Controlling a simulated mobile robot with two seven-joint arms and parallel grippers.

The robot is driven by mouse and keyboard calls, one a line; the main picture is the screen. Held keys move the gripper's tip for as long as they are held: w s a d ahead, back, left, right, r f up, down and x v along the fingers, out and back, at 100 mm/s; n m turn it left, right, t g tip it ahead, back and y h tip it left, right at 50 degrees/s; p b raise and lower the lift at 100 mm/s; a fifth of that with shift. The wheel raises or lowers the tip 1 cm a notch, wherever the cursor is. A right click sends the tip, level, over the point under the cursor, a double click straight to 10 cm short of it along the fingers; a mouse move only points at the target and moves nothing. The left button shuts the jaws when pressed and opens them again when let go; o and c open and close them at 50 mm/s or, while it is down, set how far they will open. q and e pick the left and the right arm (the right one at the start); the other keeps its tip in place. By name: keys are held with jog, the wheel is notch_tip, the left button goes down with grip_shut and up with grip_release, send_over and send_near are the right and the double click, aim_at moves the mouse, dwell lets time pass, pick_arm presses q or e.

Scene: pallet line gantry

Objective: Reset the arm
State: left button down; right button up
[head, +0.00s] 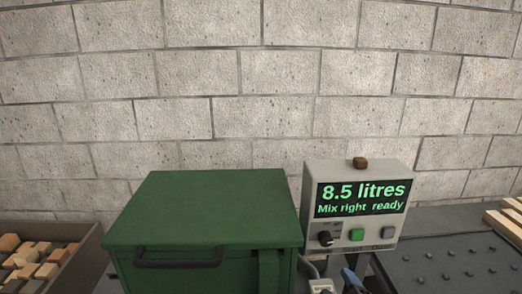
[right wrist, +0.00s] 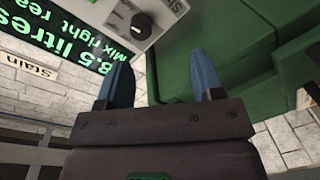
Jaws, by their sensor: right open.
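My right gripper (head: 349,277) shows only in part at the bottom edge of the head view, just below the grey control box (head: 308,200). In the right wrist view my right gripper (right wrist: 160,62) has its two blue fingers spread apart with nothing between them. The control box (right wrist: 172,12) is upside down and tilted beyond the fingers there. Its screen (head: 361,197) reads "8.5 litres" and "Mix right ready". My left gripper is in neither view.
A green lidded bin (head: 205,205) with a dark handle stands left of the control box. A crate (head: 84,259) of wooden blocks is at far left. A dark studded surface (head: 450,262) lies at right, with wooden slats (head: 507,222) at its edge. A block wall (head: 240,80) closes the back.

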jog(key=s+d+f+m+g, duration=0.1)
jog(key=s+d+f+m, duration=0.2)
jog(key=s+f, duration=0.2)
jog(key=s+d+f+m+g+h, duration=0.1)
jog(key=s+d+f+m, duration=0.3)
jog(key=f, duration=0.4)
jog(key=s+d+f+m+g+h, duration=0.1)
jog(key=s+d+f+m+g, duration=0.2)
jog(key=s+f, duration=0.3)
jog(key=shift+s+d+f+m, duration=0.3)
jog(key=shift+s+f+m, duration=0.15)
jog(key=shift+m, duration=0.25)
jog(key=shift+r, duration=0.1)
